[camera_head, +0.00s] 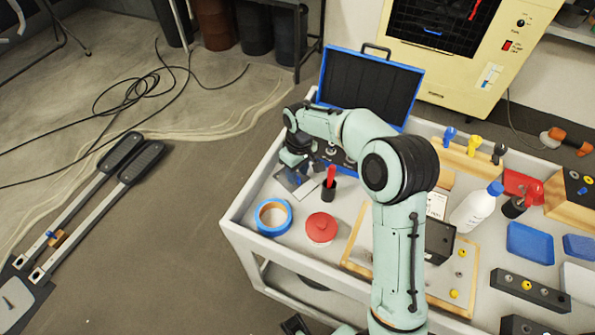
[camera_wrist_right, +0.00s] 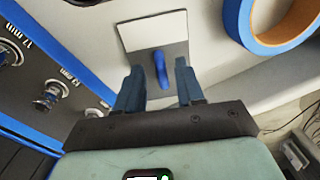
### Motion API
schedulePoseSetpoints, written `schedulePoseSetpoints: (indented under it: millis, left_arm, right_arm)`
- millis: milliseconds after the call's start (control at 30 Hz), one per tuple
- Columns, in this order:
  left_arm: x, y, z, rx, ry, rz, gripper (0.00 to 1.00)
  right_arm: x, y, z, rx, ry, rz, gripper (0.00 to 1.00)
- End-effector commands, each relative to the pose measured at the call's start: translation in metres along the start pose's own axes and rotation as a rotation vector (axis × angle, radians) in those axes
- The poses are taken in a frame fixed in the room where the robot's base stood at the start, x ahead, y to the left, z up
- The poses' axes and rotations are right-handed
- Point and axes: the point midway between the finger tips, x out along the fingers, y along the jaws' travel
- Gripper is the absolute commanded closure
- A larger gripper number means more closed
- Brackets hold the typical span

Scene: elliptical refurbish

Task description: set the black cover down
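A black, box-like piece (camera_head: 439,240), the only thing here that looks like a black cover, stands on a wood-edged board (camera_head: 382,268) on the cart, partly hidden by my right forearm. My right gripper (camera_head: 299,172) is over the cart's far left part, well away from that piece. In the wrist view its fingers (camera_wrist_right: 159,76) are apart, with a grey plate (camera_wrist_right: 155,33) and its upright blue handle (camera_wrist_right: 161,70) seen between and beyond them. I see nothing held. A dark part at the head view's bottom edge may be my left gripper (camera_head: 295,325); its fingers are unclear.
An open blue case (camera_head: 368,86) stands behind my right gripper.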

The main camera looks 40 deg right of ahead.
Motion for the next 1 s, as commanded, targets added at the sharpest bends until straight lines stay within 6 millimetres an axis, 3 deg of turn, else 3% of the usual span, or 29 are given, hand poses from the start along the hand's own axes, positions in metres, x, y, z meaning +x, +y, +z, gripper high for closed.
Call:
schedulePoseSetpoints:
  millis: [400, 533, 700, 1000]
  left_arm:
    - [-0.012, 0.004, -0.001, 0.001, 0.004, 0.001, 0.20]
    - [-0.015, 0.006, -0.001, 0.002, 0.005, 0.002, 0.20]
    - [-0.017, 0.006, -0.001, 0.002, 0.006, 0.002, 0.20]
    - [-0.017, 0.006, -0.001, 0.002, 0.006, 0.002, 0.20]
  right_arm:
    - [-0.085, 0.000, -0.001, -0.001, 0.006, 0.002, 0.62]
    - [-0.105, 0.000, -0.001, -0.001, 0.005, 0.001, 0.62]
    - [-0.117, 0.000, -0.001, 0.000, 0.003, 0.000, 0.62]
    - [-0.118, 0.000, 0.000, 0.000, 0.001, 0.000, 0.62]
